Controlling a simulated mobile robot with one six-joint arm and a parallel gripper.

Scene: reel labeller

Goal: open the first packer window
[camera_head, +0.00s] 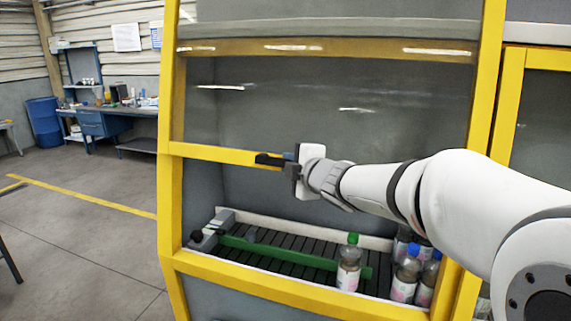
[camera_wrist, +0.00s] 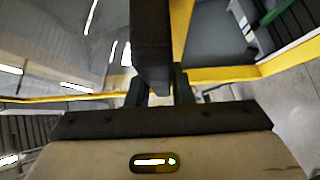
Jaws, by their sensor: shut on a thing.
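The packer window (camera_head: 300,90) is a clear pane in a yellow frame on the front of a yellow-framed machine. Its lower yellow bar (camera_head: 215,152) stands well above the sill, with an open gap below it. A dark handle (camera_head: 267,159) sits on that bar. My gripper (camera_head: 284,162) is at the handle and shut on it. In the wrist view the dark handle (camera_wrist: 151,40) runs up from between the fingers of my gripper (camera_wrist: 158,88). The right part of the bar is hidden behind my arm.
Inside, below the bar, a slatted conveyor (camera_head: 295,268) has a green guide rail (camera_head: 280,255). A green-capped bottle (camera_head: 348,265) and blue-capped bottles (camera_head: 405,275) stand on its right. A workbench (camera_head: 110,115) and blue drum (camera_head: 43,120) are far left. The left floor is largely clear.

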